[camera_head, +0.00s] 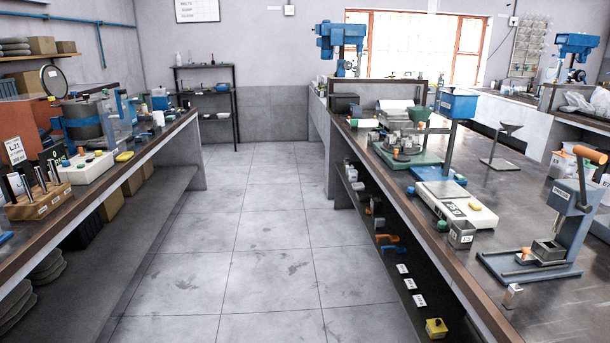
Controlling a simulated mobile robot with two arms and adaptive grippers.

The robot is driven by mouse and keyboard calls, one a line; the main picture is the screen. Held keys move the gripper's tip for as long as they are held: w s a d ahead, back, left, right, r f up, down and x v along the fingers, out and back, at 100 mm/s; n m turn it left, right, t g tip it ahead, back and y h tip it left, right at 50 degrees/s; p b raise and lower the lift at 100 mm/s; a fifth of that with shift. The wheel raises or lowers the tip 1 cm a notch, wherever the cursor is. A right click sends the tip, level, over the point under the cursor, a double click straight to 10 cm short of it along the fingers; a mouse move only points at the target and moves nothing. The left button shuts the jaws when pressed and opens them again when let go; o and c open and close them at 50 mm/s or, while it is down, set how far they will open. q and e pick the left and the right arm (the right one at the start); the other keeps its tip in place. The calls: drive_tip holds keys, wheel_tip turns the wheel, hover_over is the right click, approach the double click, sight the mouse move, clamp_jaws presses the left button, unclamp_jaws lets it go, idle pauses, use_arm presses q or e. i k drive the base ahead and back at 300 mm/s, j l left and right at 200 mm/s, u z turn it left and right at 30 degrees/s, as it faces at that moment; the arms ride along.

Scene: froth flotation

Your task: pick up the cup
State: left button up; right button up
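Neither of my grippers shows in the head view. Several things could be the cup, and I cannot tell which one is meant. A small grey square metal container (462,235) with a white label stands on the right bench, at the front of a white scale. A smaller metal piece (512,296) with a pale label stands nearer, close to the bench's front edge. A square metal container (547,250) sits on the base of a grey-blue stand (570,222). A small white cup-like vessel (158,118) stands on the left bench. Nothing is seen holding any of them.
The right bench (420,215) carries a white scale (455,205), a blue-headed machine (458,107) and a funnel stand (508,130). Its lower shelf holds small labelled items. The left bench (110,185) is crowded. The tiled floor (255,240) between the benches is clear.

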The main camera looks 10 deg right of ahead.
sight(372, 136)
drive_tip(key=i, duration=1.8)
